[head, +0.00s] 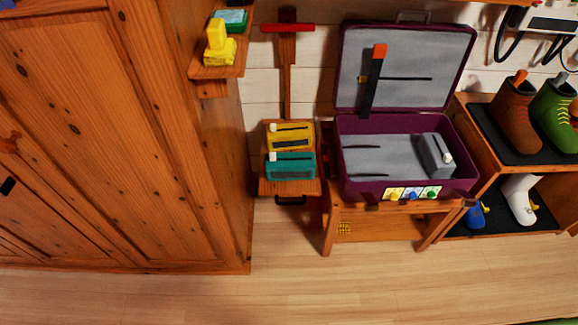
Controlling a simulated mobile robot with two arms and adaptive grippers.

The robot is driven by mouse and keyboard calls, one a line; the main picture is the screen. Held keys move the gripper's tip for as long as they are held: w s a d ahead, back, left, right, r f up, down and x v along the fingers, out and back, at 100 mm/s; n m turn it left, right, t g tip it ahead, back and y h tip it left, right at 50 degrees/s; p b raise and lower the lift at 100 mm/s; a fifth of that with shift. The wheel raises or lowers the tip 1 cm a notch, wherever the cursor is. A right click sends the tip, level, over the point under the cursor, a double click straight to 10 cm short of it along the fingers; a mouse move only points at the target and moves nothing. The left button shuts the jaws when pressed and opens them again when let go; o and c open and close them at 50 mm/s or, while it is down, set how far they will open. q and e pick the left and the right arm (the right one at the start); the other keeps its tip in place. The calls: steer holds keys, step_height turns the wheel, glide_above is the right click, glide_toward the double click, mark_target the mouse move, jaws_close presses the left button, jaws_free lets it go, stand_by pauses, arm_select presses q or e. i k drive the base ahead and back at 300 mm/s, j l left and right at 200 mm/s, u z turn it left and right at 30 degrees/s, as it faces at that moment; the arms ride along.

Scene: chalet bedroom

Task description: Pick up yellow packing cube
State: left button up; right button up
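A yellow packing cube (290,137) with a dark strip and a white tab on its upper face lies on a small wooden seat or shelf (290,188) by the wall. It lies directly behind a teal packing cube (290,168), close against it. An open purple suitcase (350,180) with a grey lining stands on a wooden stand to the right. A grey packing cube (434,156) is inside the suitcase at its right. Neither of my grippers is in view.
A wooden wardrobe (120,150) fills the left, with a small shelf (215,72) holding yellow and green items. A boot rack (487,165) stands at right. The wooden floor (350,290) in front is clear.

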mark_target(295, 135)
steer(key=i+l+z, duration=0.15)
steer(key=l, duration=0.35)
steer(key=i+l+z, duration=0.15)
steer(key=i+l, duration=0.15)
steer(key=l, duration=0.15)
steer(key=i+l+z, duration=0.15)
steer(key=l, duration=0.25)
steer(key=i, duration=0.1)
